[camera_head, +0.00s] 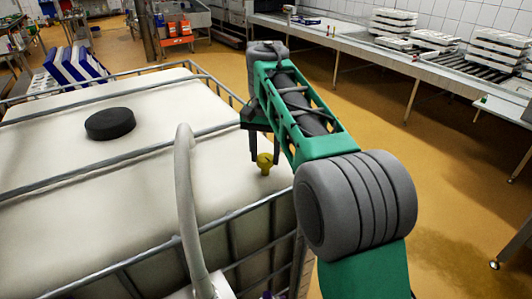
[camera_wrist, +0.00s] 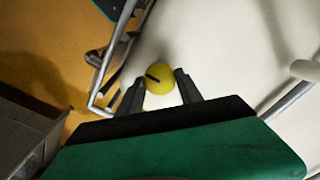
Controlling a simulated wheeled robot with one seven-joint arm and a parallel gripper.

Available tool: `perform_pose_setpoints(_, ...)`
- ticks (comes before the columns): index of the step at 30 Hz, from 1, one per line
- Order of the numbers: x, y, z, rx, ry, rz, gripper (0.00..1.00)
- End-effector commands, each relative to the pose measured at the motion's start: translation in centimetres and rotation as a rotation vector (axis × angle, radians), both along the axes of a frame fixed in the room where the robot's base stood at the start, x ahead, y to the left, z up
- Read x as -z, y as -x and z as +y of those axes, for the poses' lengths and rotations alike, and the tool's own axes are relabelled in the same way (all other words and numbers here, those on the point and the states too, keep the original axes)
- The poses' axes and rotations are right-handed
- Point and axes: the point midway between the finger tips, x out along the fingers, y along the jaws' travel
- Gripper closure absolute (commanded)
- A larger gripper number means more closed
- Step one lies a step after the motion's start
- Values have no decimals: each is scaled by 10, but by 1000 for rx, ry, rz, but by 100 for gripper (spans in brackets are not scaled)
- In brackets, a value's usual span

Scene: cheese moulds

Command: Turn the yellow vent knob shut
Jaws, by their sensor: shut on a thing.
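The yellow vent knob (camera_head: 265,163) stands on the top of the white tank (camera_head: 225,165), near its right edge. My gripper (camera_head: 265,155) reaches down over the knob from above. In the wrist view its two dark fingers (camera_wrist: 160,80) sit on either side of the knob, shut on it. The knob's stem and base are hidden.
A metal tube cage (camera_head: 120,265) surrounds the tank. A black round lid (camera_head: 110,124) and a pale hose (camera_head: 184,190) are left of my arm. A conveyor with stacked white moulds (camera_head: 495,50) stands at the back right. Yellow floor between is clear.

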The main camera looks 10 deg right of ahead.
Motion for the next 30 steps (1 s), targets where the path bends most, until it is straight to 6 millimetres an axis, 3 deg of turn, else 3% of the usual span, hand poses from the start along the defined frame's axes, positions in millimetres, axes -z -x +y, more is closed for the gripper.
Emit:
perform_pose_setpoints(12,0,0,0,10,0,-1,98)
perform_pose_setpoints(13,0,0,0,10,0,-1,57)
perform_pose_setpoints(21,0,0,0,9,0,0,36)
perform_pose_setpoints(30,-8,0,0,9,0,-1,36)
